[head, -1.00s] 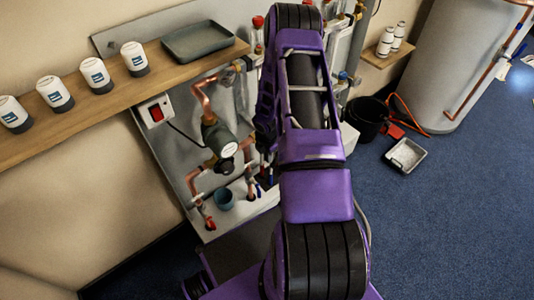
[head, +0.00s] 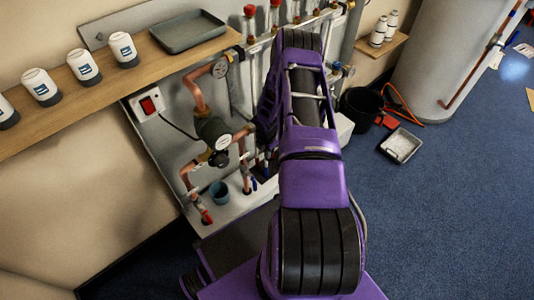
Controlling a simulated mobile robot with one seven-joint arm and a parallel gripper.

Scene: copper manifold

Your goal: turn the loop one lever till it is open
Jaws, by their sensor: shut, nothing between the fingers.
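The copper manifold stands on a grey backboard (head: 150,130) against the wall, left of my arm. Its pump (head: 213,132) has copper pipes running up and down from it. A small red handle (head: 207,217) shows at the lower left pipe end, and a small blue handle (head: 254,184) lower right of the pump. Red caps (head: 249,10) show along the top rail. I cannot tell which of these, if any, is the loop one lever; part of the manifold is hidden behind my arm. My gripper is hidden behind my purple arm links.
A wooden shelf (head: 60,121) holds several white jars (head: 83,66) and a grey tray (head: 187,31). A blue cup (head: 219,192) stands low. A black bucket (head: 359,108) and grey tray (head: 401,146) are on the floor at right.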

